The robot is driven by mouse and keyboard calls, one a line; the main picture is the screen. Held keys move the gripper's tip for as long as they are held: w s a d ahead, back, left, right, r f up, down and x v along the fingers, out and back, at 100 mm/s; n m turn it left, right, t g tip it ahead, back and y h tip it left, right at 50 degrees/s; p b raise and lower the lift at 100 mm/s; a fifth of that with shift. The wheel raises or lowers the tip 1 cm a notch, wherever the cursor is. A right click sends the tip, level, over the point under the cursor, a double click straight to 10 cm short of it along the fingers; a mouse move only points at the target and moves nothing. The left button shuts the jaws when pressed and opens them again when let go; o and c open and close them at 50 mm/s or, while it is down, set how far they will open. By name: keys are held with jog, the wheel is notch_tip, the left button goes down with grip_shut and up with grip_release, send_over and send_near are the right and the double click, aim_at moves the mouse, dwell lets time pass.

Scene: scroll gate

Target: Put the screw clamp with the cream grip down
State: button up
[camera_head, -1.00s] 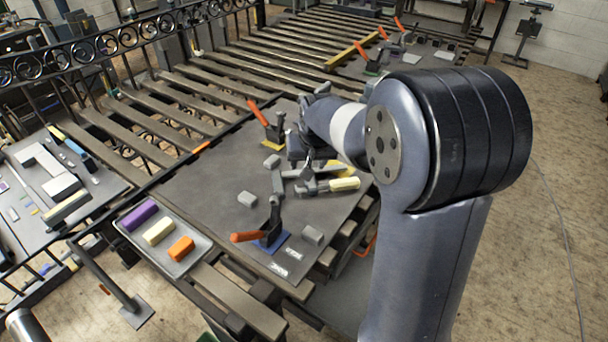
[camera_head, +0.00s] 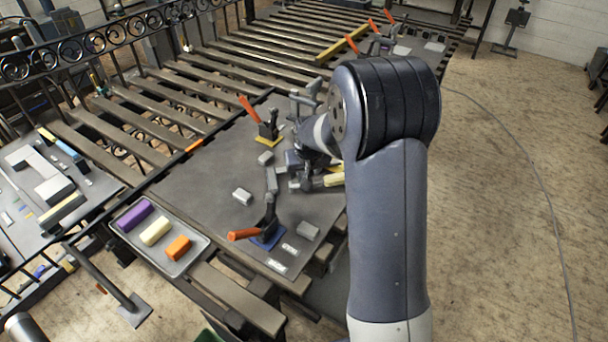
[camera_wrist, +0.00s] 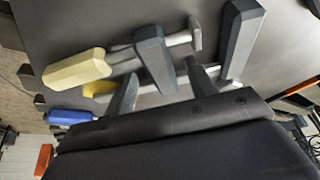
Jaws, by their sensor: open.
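The screw clamp with the cream grip (camera_wrist: 77,72) lies over the dark table top in the wrist view, its grip at the left and its grey metal jaw (camera_wrist: 155,58) toward the middle. In the head view its cream grip (camera_head: 334,180) shows just right of my gripper (camera_head: 304,177). In the wrist view my gripper (camera_wrist: 160,86) is open, its two fingers apart close beside the clamp. A yellow grip (camera_wrist: 98,88) shows partly behind the cream-grip clamp. Whether the clamp touches a finger or lies flat, I cannot tell.
A blue grip (camera_wrist: 68,117) shows near the table edge. Toggle clamps with orange handles stand on a yellow base (camera_head: 268,140) and a blue base (camera_head: 270,235). Grey blocks (camera_head: 242,197) lie about. A tray (camera_head: 188,262) holds purple, cream and orange blocks. The left table middle (camera_head: 200,190) is clear.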

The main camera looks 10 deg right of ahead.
jog(key=shift+w+f, duration=0.25)
jog(key=shift+f, duration=0.3)
jog(key=shift+c, duration=0.2)
grip_shut()
jog(key=shift+r, duration=0.1)
